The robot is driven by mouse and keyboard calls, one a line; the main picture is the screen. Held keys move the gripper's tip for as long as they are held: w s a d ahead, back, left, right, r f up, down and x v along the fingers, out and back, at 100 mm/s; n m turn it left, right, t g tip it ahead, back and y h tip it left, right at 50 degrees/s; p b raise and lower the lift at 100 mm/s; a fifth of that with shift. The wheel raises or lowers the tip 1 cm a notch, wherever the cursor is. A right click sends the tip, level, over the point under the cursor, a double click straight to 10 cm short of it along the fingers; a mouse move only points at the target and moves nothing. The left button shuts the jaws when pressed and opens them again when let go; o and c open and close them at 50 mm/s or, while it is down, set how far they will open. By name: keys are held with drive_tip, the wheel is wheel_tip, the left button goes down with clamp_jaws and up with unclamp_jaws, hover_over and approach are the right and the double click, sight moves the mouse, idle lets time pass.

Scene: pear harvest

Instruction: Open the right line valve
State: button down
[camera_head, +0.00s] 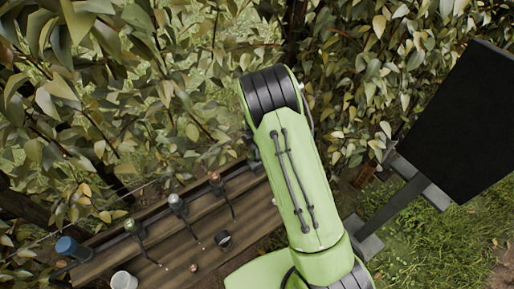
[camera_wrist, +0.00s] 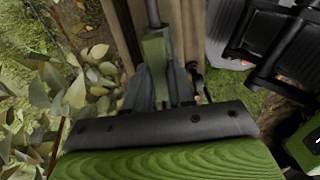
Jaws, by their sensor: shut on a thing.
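In the wrist view, my gripper (camera_wrist: 161,82) has its two grey fingers closed on the green grip of a lever (camera_wrist: 155,52). A grey rod (camera_wrist: 152,12) runs on from the grip toward the top of the picture, over brown planks. In the head view, my green arm hides my gripper and the lever it holds. Three other valves with dark levers show in a row on the planks: a green-topped one (camera_head: 131,226), a pale one (camera_head: 176,202) and an orange-topped one (camera_head: 215,178). The held valve's body is not clearly visible.
The wooden planks (camera_head: 160,244) carry a blue cylinder (camera_head: 68,247), a white cup (camera_head: 124,281) and a black ring-shaped item (camera_head: 223,240). Dense leaves (camera_head: 90,90) stand behind and beside the planks. A dark panel (camera_head: 456,122) on a grey post stands at the right over grass.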

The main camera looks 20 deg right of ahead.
drive_tip(key=c, duration=1)
unclamp_jaws()
drive_tip(key=shift+o, duration=0.2)
drive_tip(key=shift+r, duration=0.15)
wheel_tip(320, 180, up, 16)
drive_tip(key=p, duration=0.3)
drive_tip(key=shift+f, duration=0.25)
drive_tip(key=s+r+m+t+y, duration=0.1)
drive_tip(key=s+r+m+t, duration=0.1)
drive_tip(key=s+r+m, duration=0.85)
drive_tip(key=s+r+m+t, duration=0.1)
drive_tip(key=s+r+m, duration=0.1)
drive_tip(key=s+m, duration=0.3)
drive_tip(key=s+r+m+t+h+p, duration=0.1)
drive_tip(key=s+m, duration=0.5)
drive_tip(key=s, duration=0.6)
drive_tip(key=shift+s+r+t, duration=0.4)
drive_tip(key=shift+r+t, duration=0.05)
drive_tip(key=shift+t, duration=0.35)
